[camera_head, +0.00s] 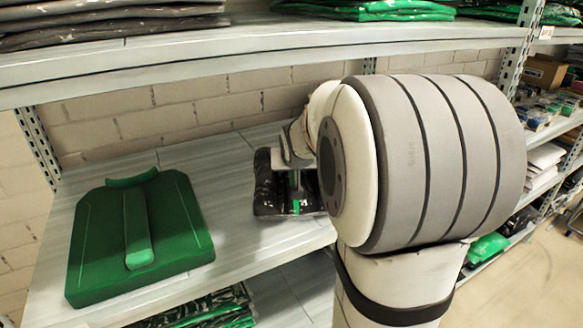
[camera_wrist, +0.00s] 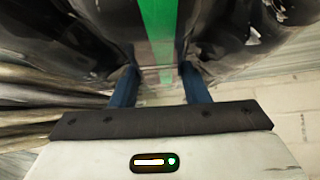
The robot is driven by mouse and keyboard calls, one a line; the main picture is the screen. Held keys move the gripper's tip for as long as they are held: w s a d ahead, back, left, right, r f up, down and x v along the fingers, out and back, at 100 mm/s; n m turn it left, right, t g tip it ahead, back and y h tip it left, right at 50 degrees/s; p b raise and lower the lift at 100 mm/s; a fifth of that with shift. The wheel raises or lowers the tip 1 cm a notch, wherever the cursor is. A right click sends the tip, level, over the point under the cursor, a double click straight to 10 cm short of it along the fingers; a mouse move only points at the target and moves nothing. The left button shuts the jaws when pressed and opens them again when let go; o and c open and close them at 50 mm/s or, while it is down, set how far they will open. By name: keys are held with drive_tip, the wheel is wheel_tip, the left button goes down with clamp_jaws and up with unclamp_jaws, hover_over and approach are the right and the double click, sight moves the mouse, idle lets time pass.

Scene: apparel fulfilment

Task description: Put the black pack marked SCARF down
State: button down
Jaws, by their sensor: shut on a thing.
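The black pack (camera_head: 268,190) is glossy, with a green stripe, and is at the middle shelf board, left of my arm. My gripper (camera_head: 298,187) is over it, partly hidden by my wrist. In the wrist view my gripper (camera_wrist: 159,85) has its two blue fingers on either side of the green stripe, shut on the black pack (camera_wrist: 85,40). The pack fills the top of that view. I cannot read a SCARF mark, and I cannot tell whether the pack's underside touches the board.
A green folded item (camera_head: 175,225) lies on the middle shelf (camera_head: 225,240) at left, with bare board between it and the pack. The upper shelf (camera_head: 250,42) overhangs and holds dark packs (camera_head: 100,22) and green packs (camera_head: 365,10). A brick wall (camera_head: 185,112) stands behind.

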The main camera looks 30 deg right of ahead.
drive_tip(key=shift+f, duration=0.2)
drive_tip(key=c, duration=0.7)
unclamp_jaws()
